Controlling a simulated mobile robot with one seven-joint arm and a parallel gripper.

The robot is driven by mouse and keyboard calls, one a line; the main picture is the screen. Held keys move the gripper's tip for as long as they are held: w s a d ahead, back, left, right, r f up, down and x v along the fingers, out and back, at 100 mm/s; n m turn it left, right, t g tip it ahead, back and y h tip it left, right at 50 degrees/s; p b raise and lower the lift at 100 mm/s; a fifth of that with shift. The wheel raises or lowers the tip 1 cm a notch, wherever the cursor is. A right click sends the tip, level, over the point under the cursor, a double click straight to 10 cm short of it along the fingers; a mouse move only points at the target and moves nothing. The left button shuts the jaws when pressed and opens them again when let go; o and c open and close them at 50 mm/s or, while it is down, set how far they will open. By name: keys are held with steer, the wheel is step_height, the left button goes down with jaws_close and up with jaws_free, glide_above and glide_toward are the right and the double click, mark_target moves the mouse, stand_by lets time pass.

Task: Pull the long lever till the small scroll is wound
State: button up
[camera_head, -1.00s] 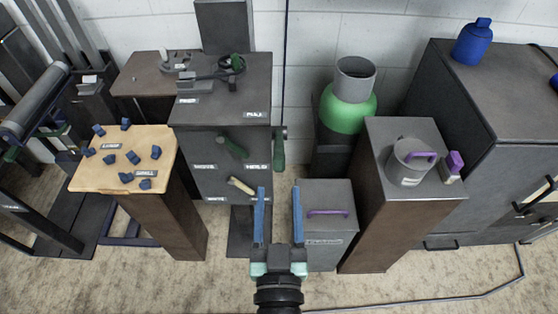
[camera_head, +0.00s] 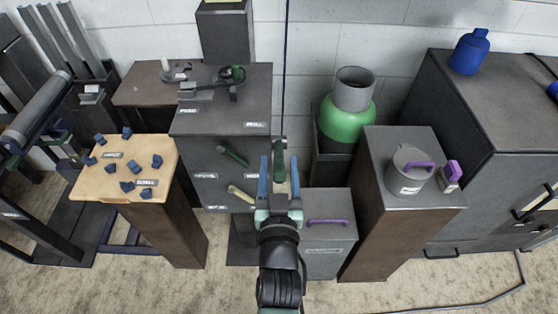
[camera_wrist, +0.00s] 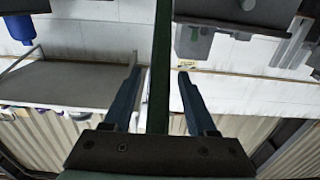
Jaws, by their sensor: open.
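A dark cabinet (camera_head: 220,110) stands left of centre with several levers. A long green lever (camera_head: 279,150) hangs upright at its right side. My gripper (camera_head: 279,160) is open, its blue fingers on either side of this lever in the head view. In the wrist view the green lever (camera_wrist: 161,55) runs between the two open fingers, with gaps to both. A shorter green lever (camera_head: 234,155) and a pale-handled lever (camera_head: 241,193) are on the cabinet front. A grey roller (camera_head: 36,105) lies at the far left; I cannot tell if it is the small scroll.
A wooden board (camera_head: 122,175) with several blue pieces tops a pedestal at left. A grey box with purple handle (camera_head: 328,235) stands close right of my gripper. A brown pedestal (camera_head: 375,230) carries a grey mug (camera_head: 404,172). A green-and-grey bottle (camera_head: 345,125) stands behind.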

steer(key=shift+w, duration=0.45)
jaws_close()
stand_by(1.2)
